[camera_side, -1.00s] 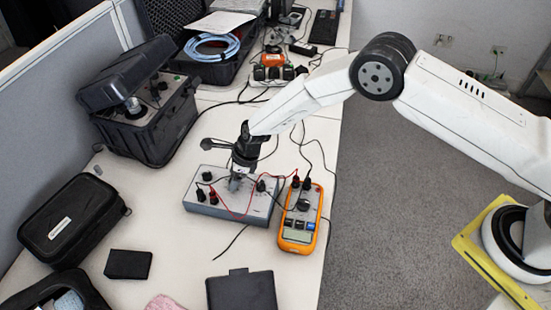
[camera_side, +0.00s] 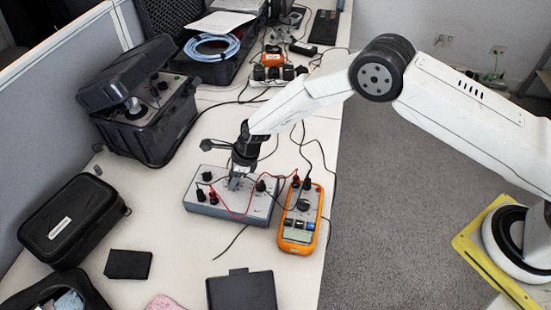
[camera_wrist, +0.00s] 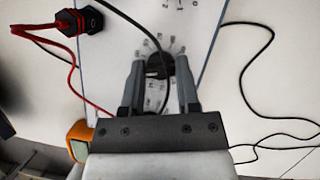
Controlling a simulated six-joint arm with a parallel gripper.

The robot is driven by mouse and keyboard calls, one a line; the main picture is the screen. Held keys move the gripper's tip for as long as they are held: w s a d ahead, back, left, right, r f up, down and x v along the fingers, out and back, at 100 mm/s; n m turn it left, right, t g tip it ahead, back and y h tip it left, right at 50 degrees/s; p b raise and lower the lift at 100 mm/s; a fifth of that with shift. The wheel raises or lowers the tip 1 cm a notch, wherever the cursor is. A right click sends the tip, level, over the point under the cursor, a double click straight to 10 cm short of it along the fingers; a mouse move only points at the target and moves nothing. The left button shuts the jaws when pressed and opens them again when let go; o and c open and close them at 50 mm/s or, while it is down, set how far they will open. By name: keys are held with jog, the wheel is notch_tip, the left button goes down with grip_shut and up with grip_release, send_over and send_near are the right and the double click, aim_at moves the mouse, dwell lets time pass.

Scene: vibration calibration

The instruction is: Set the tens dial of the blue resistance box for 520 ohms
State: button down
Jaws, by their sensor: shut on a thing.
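The resistance box (camera_side: 263,212) looks grey-blue and lies on the table in the side view. Its pale top panel (camera_wrist: 110,45) fills the middle of the wrist view. My gripper (camera_side: 238,183) points down onto the box. In the wrist view my gripper (camera_wrist: 160,75) has its two fingers on either side of a black dial knob (camera_wrist: 160,65), shut on it. Printed marks ring the knob, but they are too small to read. A dark cable crosses over the knob. I cannot tell from the print which decade this dial is.
An orange multimeter (camera_side: 299,236) stands right beside the box, with red and black leads running to it. A black case (camera_side: 70,222) and a small black block (camera_side: 128,264) lie to the left.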

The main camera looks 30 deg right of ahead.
jog(key=shift+n, duration=0.3)
jog(key=n+g, duration=0.1)
jog(key=n, duration=0.1)
jog(key=n+g, duration=0.1)
jog(key=n, duration=0.2)
jog(key=shift+w+y, duration=0.15)
jog(key=shift+y, duration=0.15)
jog(key=n+g, duration=0.1)
jog(key=n, duration=0.2)
jog(key=n+g, duration=0.1)
jog(key=n, duration=0.1)
jog(key=shift+n+h, duration=0.4)
jog(key=shift+w, duration=0.1)
jog(key=shift+c, duration=1.7)
grip_release()
jog(key=shift+r, duration=0.15)
jog(key=v, duration=0.7)
jog(key=shift+w+d+r, duration=0.15)
jog(key=shift+d+r, duration=0.05)
jog(key=shift+r, duration=0.05)
